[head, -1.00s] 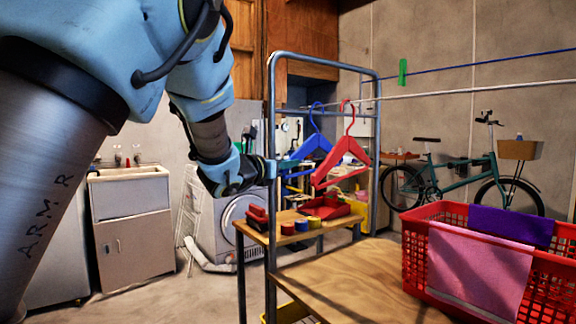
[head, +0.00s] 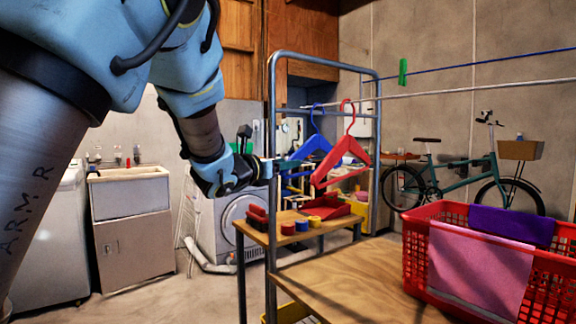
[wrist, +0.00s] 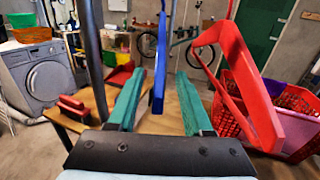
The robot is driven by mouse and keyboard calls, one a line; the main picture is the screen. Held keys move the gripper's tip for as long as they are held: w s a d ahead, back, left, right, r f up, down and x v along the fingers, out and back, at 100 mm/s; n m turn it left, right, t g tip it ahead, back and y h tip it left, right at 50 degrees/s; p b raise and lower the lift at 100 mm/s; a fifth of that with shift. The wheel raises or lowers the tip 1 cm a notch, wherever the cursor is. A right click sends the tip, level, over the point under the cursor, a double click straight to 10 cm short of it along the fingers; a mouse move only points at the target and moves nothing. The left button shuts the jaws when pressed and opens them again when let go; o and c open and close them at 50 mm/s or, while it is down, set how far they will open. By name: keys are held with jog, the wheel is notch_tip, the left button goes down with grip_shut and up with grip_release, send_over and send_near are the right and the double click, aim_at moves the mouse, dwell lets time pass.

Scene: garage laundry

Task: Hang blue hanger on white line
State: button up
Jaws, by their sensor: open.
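The blue hanger (head: 311,150) hangs by its hook from the rail of the grey metal rack, to the left of a red hanger (head: 341,163). My gripper (head: 285,164) is at the rack's left post, beside the blue hanger. In the wrist view my gripper (wrist: 160,95) has its green fingers apart, with the blue hanger (wrist: 160,65) edge-on between them; a gap shows on both sides. The red hanger (wrist: 238,85) is just outside the right finger. The white line (head: 480,88) runs across the right of the head view, below a blue line.
The rack's post (head: 271,200) stands close to my gripper. A red basket (head: 415,250) with pink and purple cloths sits on the wooden table (head: 350,285). A green clip (head: 402,72) is on the blue line (head: 480,63). A bicycle stands behind.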

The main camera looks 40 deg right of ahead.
jog(key=b+v, duration=0.2)
jog(key=v, duration=0.7)
jog(key=w+a+f+n+t+y+p, duration=0.15)
jog(key=w+a+f+n+y, duration=0.25)
jog(key=a+n, duration=0.4)
jog(key=w+a+f+n+t+y+p, duration=0.1)
jog(key=w+a+f+n+y+p, duration=0.2)
jog(key=a+n, duration=0.5)
jog(key=w+a+f+n+t+y+p, duration=0.1)
jog(key=w+a+f+n+t+y, duration=0.1)
jog(key=w+a+f+n+y, duration=0.35)
jog(key=s+a+f+n+g+y+p, duration=0.1)
jog(key=s+a+f+n, duration=0.1)
jog(key=a+n, duration=0.5)
jog(key=s+a+f+n+g+y+p, duration=0.1)
jog(key=s+a+n+g+y+p, duration=0.1)
jog(key=a+n, duration=0.55)
jog(key=s+a+f+n+g+y+p, duration=0.1)
jog(key=s+a+f+n+g+p, duration=0.1)
jog(key=s+a+n+g, duration=0.3)
jog(key=s+a+f+n, duration=0.1)
jog(key=s+a+n, duration=0.2)
jog(key=s+n, duration=0.4)
jog(key=shift+a+n, duration=0.2)
jog(key=shift+n, duration=0.6)
jog(key=shift+d+f+y, duration=0.1)
jog(key=shift+y, duration=0.15)
